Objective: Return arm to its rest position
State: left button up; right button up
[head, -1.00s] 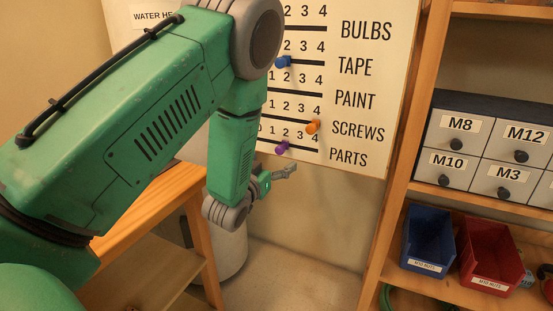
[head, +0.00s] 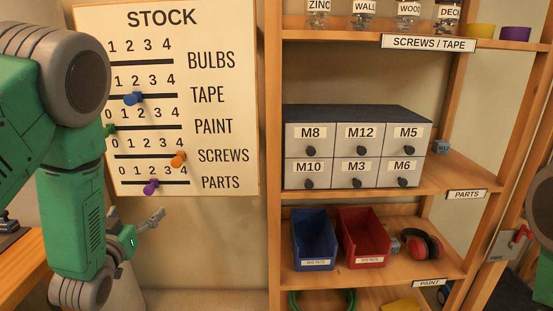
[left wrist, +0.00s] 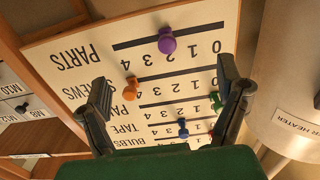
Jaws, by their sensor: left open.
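My left arm comes in from the left in the head view. Its gripper (head: 150,222) is open and empty, below the stock board (head: 226,120) and apart from it. In the left wrist view the open fingers (left wrist: 163,95) frame the board, which appears upside down, with nothing between them. The board carries a blue peg (head: 133,98) by 2 on TAPE, a green peg (head: 110,130) on PAINT, an orange peg (head: 178,159) near 4 on SCREWS and a purple peg (head: 151,187) near 2 on PARTS. My arm hides the board's left edge. My right gripper is out of view.
A wooden shelf unit right of the board holds a drawer cabinet (head: 356,150), a blue bin (head: 314,240), a red bin (head: 363,238) and red earmuffs (head: 422,245). A wooden bench (head: 22,262) stands at lower left. A white water heater (left wrist: 290,90) shows in the left wrist view.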

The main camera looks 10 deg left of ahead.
pick_arm(q)
jog(key=s+d+f+g+h, duration=0.1)
jog(key=s+d+f+g, duration=0.25)
jog(key=f, duration=0.25)
jog(key=s+d+f+m+g+h, duration=0.1)
jog(key=s+d+f+g, duration=0.1)
jog(key=s+f, duration=0.35)
jog(key=s+d+f+g+h, duration=0.1)
jog(key=s+d+f+g, duration=0.15)
jog(key=f, duration=0.55)
jog(key=s+d+f+g, duration=0.2)
jog(key=s+f+g, duration=0.1)
jog(key=s, duration=0.4)
jog(key=s+d+f+m+g+h, duration=0.1)
jog(key=s+d+f+g, duration=0.1)
jog(key=s, duration=0.5)
jog(key=s+d+f+m+g, duration=0.1)
jog(key=s+d+f+g, duration=0.2)
jog(key=s, duration=0.4)
jog(key=shift+d+f+g, duration=0.3)
jog(key=shift+f+g, duration=0.05)
jog(key=shift+g, duration=0.05)
